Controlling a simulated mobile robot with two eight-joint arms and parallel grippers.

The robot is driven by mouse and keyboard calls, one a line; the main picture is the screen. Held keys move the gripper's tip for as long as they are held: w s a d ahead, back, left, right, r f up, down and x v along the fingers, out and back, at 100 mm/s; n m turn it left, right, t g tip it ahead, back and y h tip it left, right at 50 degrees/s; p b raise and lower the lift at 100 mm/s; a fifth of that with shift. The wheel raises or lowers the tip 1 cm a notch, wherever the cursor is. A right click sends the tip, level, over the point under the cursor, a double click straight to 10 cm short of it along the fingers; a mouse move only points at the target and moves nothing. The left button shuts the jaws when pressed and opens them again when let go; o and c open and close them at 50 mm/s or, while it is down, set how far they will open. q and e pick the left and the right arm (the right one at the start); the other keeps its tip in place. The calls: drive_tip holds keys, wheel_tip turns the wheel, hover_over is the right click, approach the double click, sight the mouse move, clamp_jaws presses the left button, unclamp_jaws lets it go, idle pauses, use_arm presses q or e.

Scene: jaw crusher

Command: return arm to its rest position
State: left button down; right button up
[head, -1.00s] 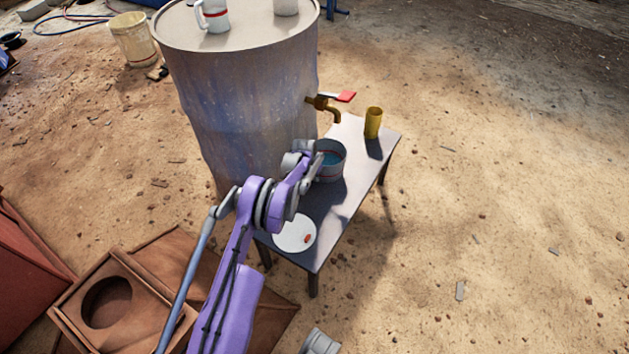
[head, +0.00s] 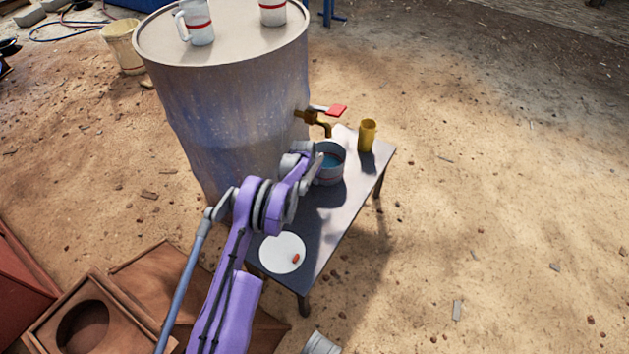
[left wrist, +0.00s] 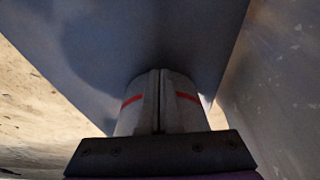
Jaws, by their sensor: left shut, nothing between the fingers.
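My left arm is purple and grey and reaches over the dark table (head: 330,237). My left gripper (head: 318,162) is shut and empty, at the near left side of a grey mug (head: 330,171) with bluish contents. In the left wrist view, the shut fingers (left wrist: 159,100) stand in front of the mug's pale wall with its red band (left wrist: 188,97). They look close against it; I cannot tell if they touch. The mug stands upright below and in front of the brass tap (head: 318,122) with a red handle. My right gripper is not in view.
The large drum (head: 225,115) stands left of the table, with two white mugs (head: 197,27) on top. A yellow cup (head: 367,135) and a white plate (head: 282,253) share the table. Brown boxes (head: 95,318) lie at lower left. Sandy ground at right is mostly clear.

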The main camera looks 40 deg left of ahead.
use_arm(q)
drive_tip(key=p+v, duration=0.2)
drive_tip(key=v, duration=0.8)
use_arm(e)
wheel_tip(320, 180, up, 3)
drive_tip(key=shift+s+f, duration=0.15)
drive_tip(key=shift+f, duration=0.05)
use_arm(q)
drive_tip(key=s+d+r, duration=0.6)
drive_tip(key=d+r, duration=0.3)
drive_tip(key=d, duration=0.1)
drive_tip(key=s+d+r, duration=0.7)
drive_tip(key=d+r, duration=0.2)
drive_tip(key=d, duration=0.1)
drive_tip(key=s+d+m+t, duration=0.1)
drive_tip(key=s+d, duration=0.4)
drive_tip(key=s, duration=0.6)
drive_tip(key=s+d, duration=0.5)
drive_tip(key=s, duration=0.7)
wheel_tip(320, 180, up, 24)
drive_tip(key=w+t+p, duration=0.1)
drive_tip(key=w+p, duration=0.1)
drive_tip(key=p, duration=1.9)
drive_tip(key=shift+a, duration=0.15)
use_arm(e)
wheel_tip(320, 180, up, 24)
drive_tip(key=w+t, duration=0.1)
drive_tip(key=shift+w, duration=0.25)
